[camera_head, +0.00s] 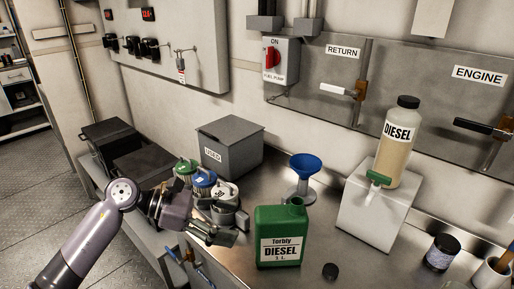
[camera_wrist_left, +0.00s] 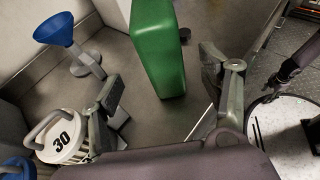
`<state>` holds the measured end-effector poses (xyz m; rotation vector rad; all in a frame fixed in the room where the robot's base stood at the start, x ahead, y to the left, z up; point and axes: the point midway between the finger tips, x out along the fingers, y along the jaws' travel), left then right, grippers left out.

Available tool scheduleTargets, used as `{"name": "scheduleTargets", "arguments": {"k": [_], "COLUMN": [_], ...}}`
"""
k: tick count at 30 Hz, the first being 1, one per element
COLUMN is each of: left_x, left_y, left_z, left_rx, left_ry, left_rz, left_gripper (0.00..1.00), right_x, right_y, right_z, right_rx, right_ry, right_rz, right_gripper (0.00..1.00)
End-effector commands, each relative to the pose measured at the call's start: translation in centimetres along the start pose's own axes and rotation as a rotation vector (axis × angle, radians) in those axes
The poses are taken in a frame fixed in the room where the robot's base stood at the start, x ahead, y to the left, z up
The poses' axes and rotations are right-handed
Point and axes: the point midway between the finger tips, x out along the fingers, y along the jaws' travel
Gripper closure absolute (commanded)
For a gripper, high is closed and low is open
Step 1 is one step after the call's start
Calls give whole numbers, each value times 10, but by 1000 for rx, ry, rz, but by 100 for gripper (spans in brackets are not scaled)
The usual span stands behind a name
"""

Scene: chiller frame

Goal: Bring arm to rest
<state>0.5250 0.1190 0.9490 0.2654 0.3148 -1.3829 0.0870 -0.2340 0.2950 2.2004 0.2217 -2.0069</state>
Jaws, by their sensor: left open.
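My left arm (camera_head: 92,235) comes in from the left in the head view. Its gripper (camera_head: 226,232) is at the front edge of the steel counter (camera_head: 245,262), left of the green diesel canister (camera_head: 280,222). In the left wrist view the gripper (camera_wrist_left: 163,88) has its fingers spread apart with nothing between them. The green canister (camera_wrist_left: 160,45) stands upright beyond the fingers, apart from them. A dark arm part, apparently mine, shows at the right edge of that view; its gripper state is unclear.
A blue funnel (camera_head: 305,165) stands on a holder behind the canister. Lidded pots (camera_head: 203,180) stand close behind my left gripper. A black cap (camera_head: 330,271) lies right of the canister. A diesel bottle (camera_head: 397,150) sits on a white block (camera_head: 372,212). A grey bin (camera_head: 232,150) is behind.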

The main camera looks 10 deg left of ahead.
Motion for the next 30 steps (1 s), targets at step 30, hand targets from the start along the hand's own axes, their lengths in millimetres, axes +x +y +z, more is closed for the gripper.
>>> {"name": "scheduleTargets", "arguments": {"k": [30], "left_x": [-79], "left_y": [-9], "left_z": [-128], "left_rx": [-2228], "left_ry": [-1773], "left_rz": [677], "left_gripper": [30], "right_x": [0], "right_y": [2], "right_z": [0], "right_rx": [0], "right_ry": [-1], "right_rz": [2], "right_gripper": [50]}}
